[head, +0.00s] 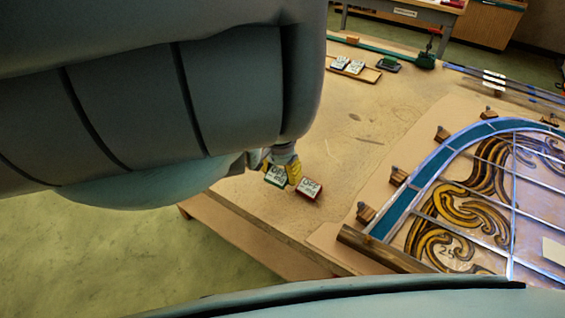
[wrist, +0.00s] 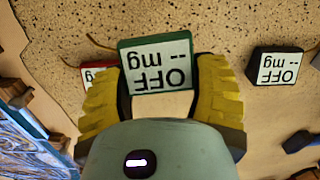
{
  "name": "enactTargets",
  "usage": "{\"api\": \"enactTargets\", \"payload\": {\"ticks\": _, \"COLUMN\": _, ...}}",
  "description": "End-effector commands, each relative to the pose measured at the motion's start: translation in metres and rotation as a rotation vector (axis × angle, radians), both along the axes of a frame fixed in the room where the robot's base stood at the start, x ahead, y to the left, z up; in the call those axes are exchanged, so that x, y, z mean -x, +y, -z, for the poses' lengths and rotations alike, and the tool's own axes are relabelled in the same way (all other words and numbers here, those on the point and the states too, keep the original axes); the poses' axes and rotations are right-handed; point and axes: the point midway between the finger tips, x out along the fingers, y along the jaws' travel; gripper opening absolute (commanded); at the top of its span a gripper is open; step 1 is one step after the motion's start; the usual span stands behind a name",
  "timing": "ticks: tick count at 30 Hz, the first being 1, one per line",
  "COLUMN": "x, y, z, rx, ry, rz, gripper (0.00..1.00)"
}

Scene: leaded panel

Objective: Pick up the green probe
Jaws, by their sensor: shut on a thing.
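The green probe (wrist: 157,64) is a small green-cased block with a white screen reading "OFF -- mg". My gripper (wrist: 157,80) is shut on it, with a ribbed yellow finger at each side. In the head view, the green probe (head: 275,176) shows at the table's near left edge, partly covered by my gripper (head: 283,168). Whether it touches the table is unclear. A red probe (head: 309,189) lies just to its right; in the wrist view the red probe (wrist: 92,73) is mostly hidden behind the left finger.
A black-cased probe (wrist: 275,67) lies to the right in the wrist view. A leaded panel (head: 470,205) held by wooden blocks fills the table's right side. A wooden tray (head: 366,74) with two white-screened blocks stands farther back. The mid-table (head: 370,125) is clear.

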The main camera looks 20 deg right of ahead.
Motion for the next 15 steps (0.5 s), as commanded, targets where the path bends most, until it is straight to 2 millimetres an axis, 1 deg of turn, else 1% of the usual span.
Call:
{"api": "enactTargets", "payload": {"ticks": 1, "x": 0.008, "y": 0.007, "z": -0.006, "rx": -0.005, "ry": 0.002, "rz": -0.002, "gripper": 0.26}}
{"api": "enactTargets", "payload": {"ticks": 15, "x": 0.050, "y": 0.027, "z": -0.007, "rx": -0.002, "ry": 0.001, "rz": -0.004, "gripper": 0.26}}
